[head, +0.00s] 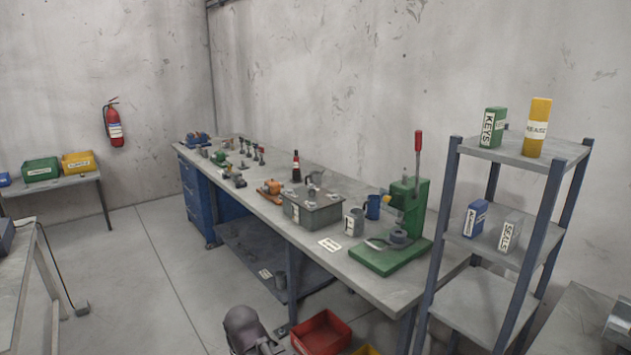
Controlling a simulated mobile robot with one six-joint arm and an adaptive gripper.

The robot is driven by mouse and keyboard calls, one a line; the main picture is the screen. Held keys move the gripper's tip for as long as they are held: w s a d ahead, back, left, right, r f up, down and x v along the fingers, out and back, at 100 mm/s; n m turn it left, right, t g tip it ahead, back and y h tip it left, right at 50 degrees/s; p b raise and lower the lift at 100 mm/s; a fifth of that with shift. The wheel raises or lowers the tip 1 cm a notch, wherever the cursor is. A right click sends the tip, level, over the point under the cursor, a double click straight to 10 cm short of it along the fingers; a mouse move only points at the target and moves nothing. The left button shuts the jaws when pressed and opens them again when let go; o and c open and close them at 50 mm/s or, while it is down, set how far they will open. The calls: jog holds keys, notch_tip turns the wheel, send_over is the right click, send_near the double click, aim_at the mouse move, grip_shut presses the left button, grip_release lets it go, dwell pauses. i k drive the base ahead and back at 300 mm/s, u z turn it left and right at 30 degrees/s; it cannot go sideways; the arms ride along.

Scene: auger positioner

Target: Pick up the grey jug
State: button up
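A grey jug (354,222) with a pale label stands upright on the workbench (268,212), near its front edge. It sits between a grey metal box (313,214) on its left and a green press (405,210) on its right. A blue jug (373,207) stands close behind it to the right. Part of my arm shows at the bottom of the head view, below and in front of the bench. My gripper's fingers are not visible, and nothing is seen touching the grey jug.
A small label card (329,244) lies on the bench front. Several tools and a dark bottle (296,166) stand farther left. A shelf rack (449,215) rises at the right. A red bin (321,334) sits low before the bench.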

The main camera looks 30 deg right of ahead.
aim_at(314, 176)
jog(key=i, duration=1.8)
jog(key=z, duration=1.25)
jog(key=k, duration=0.75)
jog(key=z, duration=0.1)
